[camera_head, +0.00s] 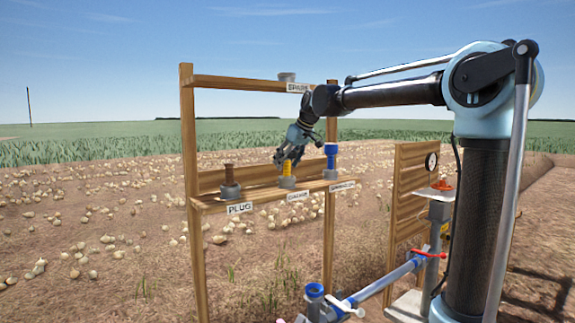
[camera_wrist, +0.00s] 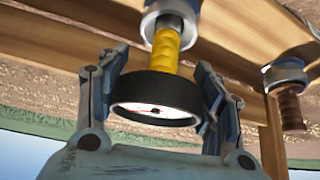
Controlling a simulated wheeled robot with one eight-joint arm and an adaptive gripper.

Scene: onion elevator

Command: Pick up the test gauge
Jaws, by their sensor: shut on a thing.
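The test gauge (camera_wrist: 156,98) has a black round dial housing with a white face and a yellow ribbed stem. In the wrist view, which looks upside down, its dial is between the two fingers of my gripper (camera_wrist: 158,100), and the fingers are shut on it. The yellow stem (camera_head: 287,168) still points into a grey holder (camera_head: 286,182) on the wooden shelf, over a label that seems to read GAUGE. In the head view my gripper (camera_head: 290,150) comes down on the gauge from above and hides its dial.
A brown plug (camera_head: 229,174) stands in a holder to the left, and a blue fitting (camera_head: 331,155) to the right. An upper shelf (camera_head: 240,83) marked SPARE and wooden posts frame the space. A pipe (camera_head: 385,280) and a panel with a dial (camera_head: 431,162) stand right.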

